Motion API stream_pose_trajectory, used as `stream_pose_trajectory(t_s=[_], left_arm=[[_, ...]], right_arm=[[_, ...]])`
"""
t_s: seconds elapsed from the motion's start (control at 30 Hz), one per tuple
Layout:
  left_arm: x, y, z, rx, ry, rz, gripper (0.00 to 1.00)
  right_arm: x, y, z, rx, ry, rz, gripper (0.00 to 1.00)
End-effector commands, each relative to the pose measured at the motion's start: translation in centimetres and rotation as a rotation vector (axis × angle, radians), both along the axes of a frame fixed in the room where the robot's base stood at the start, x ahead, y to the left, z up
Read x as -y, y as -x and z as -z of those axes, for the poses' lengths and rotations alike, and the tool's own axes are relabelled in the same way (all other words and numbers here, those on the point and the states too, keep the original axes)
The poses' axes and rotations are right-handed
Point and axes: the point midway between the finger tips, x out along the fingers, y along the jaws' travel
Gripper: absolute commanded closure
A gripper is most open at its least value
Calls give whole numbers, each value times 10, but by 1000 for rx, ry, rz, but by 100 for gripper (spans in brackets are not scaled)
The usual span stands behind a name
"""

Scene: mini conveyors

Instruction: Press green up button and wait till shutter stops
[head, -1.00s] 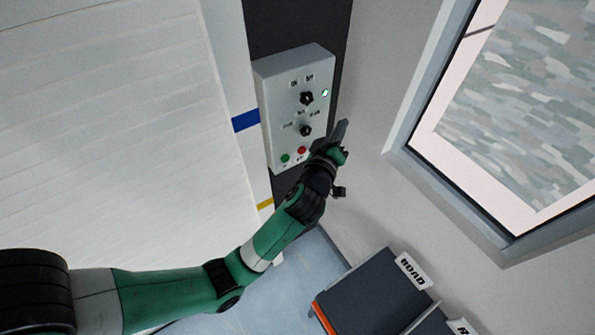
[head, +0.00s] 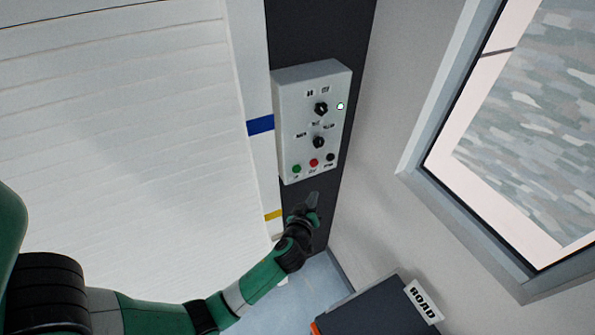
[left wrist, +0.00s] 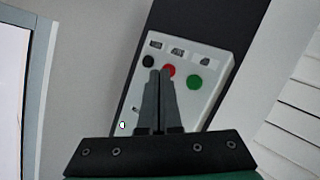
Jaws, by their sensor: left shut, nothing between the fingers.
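The grey control box (head: 292,130) is fixed on a dark post beside the shutter (head: 120,110). The white shutter slats fill the left of the head view.
A window (head: 520,130) with a grey frame is in the wall at right. A dark bin (head: 375,308) labelled ROAD stands at the bottom. Blue and yellow marks (head: 261,125) are on the white shutter frame beside the box.

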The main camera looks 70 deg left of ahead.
Motion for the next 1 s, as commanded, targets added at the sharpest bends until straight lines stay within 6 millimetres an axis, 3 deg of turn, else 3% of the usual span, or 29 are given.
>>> stream_pose_trajectory(t_s=[0.17, 0.5, 0.63, 1.0], left_arm=[[-11, 0, -2, -1, 1, -3, 100], [-59, 4, -3, -1, 2, -2, 100], [-75, 4, 0, 0, 1, -1, 100], [-88, 4, 0, 0, 0, 1, 100]], right_arm=[[0, 0, -6, 0, 0, 0, 50], [0, 0, -24, 0, 0, 0, 50], [0, 0, -21, 0, 0, 0, 50], [0, 0, -21, 0, 0, 0, 50]])
